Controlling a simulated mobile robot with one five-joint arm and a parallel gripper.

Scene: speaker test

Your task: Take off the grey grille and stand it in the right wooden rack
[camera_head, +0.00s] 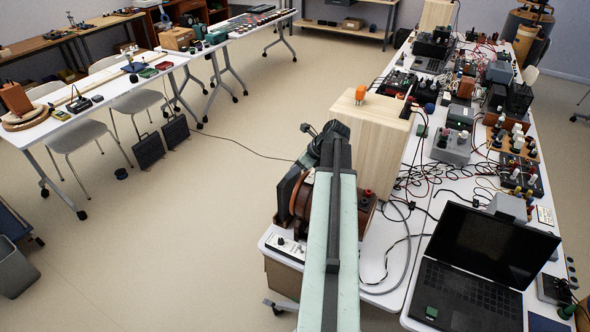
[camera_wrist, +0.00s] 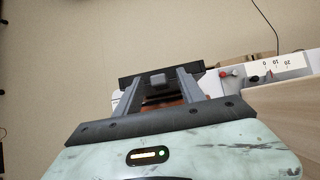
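My gripper (camera_wrist: 157,88) shows in the wrist view with two grey fingers spread apart. Between them is a small grey block (camera_wrist: 157,80) in front of a dark bar-like panel (camera_wrist: 137,79), perhaps the grey grille seen edge-on. Gaps show beside the block, so I see no grip on it. In the head view my arm hides much of this place; the dark panel (camera_head: 287,188) shows left of the arm, beside a brown rounded device. Whether the fingers touch the panel cannot be told. I cannot clearly make out the right wooden rack.
A tall pale wooden box (camera_head: 375,140) stands right of my arm on the white bench. An open laptop (camera_head: 480,260), cables and instruments crowd the bench. Two dark panels (camera_head: 149,150) stand on the floor by the left table (camera_head: 110,100). Open floor lies between.

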